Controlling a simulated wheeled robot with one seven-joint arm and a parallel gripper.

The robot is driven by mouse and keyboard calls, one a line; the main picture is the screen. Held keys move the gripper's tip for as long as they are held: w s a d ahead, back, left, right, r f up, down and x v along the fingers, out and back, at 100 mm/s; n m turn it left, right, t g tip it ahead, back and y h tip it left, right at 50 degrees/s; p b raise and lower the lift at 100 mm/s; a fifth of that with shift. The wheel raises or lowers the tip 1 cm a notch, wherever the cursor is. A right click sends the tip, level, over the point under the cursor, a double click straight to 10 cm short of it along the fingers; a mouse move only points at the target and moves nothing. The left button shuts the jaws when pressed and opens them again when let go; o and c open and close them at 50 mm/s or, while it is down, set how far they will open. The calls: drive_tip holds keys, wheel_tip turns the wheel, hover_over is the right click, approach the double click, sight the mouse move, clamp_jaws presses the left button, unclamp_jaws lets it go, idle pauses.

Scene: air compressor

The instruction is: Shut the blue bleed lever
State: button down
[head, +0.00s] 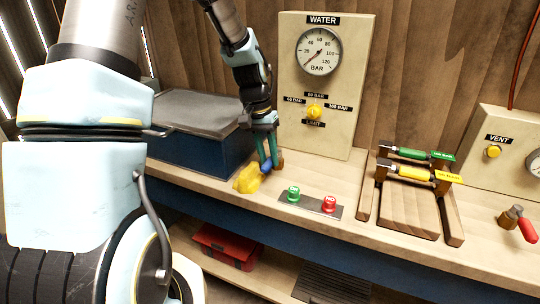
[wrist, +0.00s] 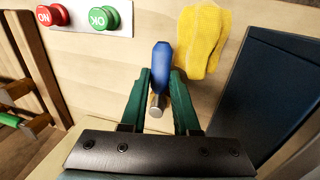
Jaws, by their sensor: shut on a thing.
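The blue bleed lever (head: 266,168) is at my gripper's tips, low in front of the WATER panel. In the wrist view the blue lever (wrist: 161,62) sits between the two green fingers, with a metal stub (wrist: 156,105) at its near end. My gripper (head: 268,153) points down and is shut on the lever; the fingers also show in the wrist view (wrist: 161,78). The lever's valve body is mostly hidden by the fingers, so I cannot tell the lever's exact angle to its pipe.
A yellow cloth (head: 247,179) lies right beside the lever. A green button (head: 293,194) and red button (head: 329,204) are to the right. A dark blue box (head: 195,140) stands left, the WATER panel (head: 350,90) behind. A wooden rack (head: 410,205) and red-handled valve (head: 527,229) are further right.

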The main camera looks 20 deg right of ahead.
drive_tip(key=shift+w, duration=0.1)
idle(0.3)
drive_tip(key=c, duration=0.7)
unclamp_jaws()
drive_tip(key=shift+o, duration=0.2)
drive_tip(key=shift+r, duration=0.1)
wheel_tip(320, 180, up, 10)
drive_tip(key=w+a+b, duration=0.1)
drive_tip(key=b, duration=0.1)
drive_tip(key=shift+w+a+r, duration=0.15)
drive_tip(key=shift+a+r, duration=0.05)
drive_tip(key=shift+a, duration=0.15)
